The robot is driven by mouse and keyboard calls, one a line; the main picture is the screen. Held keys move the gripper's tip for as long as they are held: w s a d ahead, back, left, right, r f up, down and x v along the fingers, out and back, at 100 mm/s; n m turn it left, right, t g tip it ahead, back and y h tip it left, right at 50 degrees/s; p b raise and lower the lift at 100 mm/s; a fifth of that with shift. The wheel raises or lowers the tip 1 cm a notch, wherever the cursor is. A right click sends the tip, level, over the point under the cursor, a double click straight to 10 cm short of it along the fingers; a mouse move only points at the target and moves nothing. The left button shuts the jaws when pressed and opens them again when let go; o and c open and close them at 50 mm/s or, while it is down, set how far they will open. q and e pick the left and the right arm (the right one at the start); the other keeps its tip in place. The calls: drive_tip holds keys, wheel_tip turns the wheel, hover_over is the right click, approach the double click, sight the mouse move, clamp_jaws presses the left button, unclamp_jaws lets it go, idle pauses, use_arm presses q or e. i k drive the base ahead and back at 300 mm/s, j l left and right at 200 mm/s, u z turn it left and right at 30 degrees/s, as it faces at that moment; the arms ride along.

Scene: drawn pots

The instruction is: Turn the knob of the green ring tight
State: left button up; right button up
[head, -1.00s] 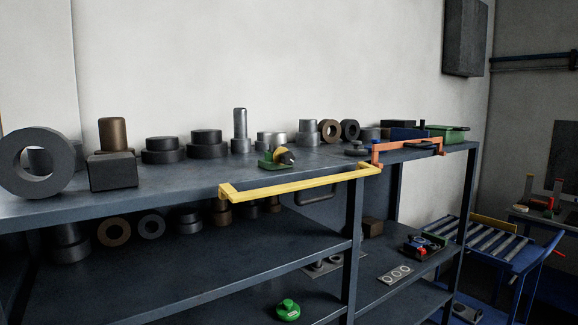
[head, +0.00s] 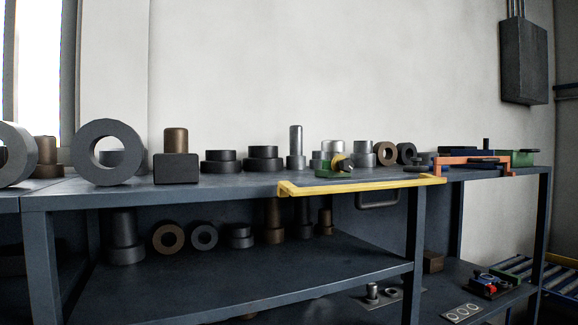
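A small green piece (head: 334,172) with a yellow part and a dark round knob-like end (head: 347,165) stands on the bench top, behind the yellow rail. It is too small to tell whether it is the green ring or how tight its knob is. No other green ring shows clearly. Neither of my grippers is in view.
A yellow rail (head: 365,186) runs along the bench's front edge, with an orange bracket (head: 473,161) to its right. Several grey and brown cylinders and a large grey ring (head: 108,153) stand on the bench top (head: 235,183). The lower shelf (head: 240,285) has bare room in front.

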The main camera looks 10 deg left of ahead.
sight(340, 164)
drive_tip(key=i+l+u, duration=0.1)
drive_tip(key=u, duration=0.35)
drive_tip(key=i+l+u, duration=0.1)
drive_tip(key=l+u, duration=0.15)
drive_tip(key=u, duration=0.25)
drive_tip(key=l+u, duration=0.2)
drive_tip(key=u, duration=0.25)
drive_tip(key=i+l+u, duration=0.1)
drive_tip(key=l+u, duration=0.15)
drive_tip(key=u, duration=0.2)
drive_tip(key=l+u, duration=0.2)
drive_tip(key=u, duration=0.3)
